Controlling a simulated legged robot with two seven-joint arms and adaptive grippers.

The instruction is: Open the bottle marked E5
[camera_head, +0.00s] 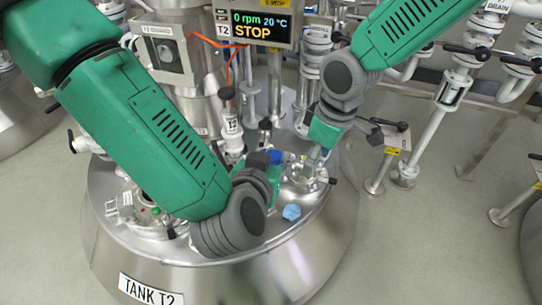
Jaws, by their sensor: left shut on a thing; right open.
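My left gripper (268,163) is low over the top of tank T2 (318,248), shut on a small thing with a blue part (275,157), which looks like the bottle. The gripper and wrist hide most of it, and no E5 mark can be read. My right gripper (317,152) is open, pointing down just to the right of the left one, above a round metal port (303,176) on the tank top. Its fingertips are small and partly hidden.
A light blue crumpled piece (291,212) lies on the tank's front rim. A display reading STOP (252,25) stands behind. Upright pipes and valves (232,125) crowd the tank top. Valve stands (403,170) are at right, with clear floor in front of them.

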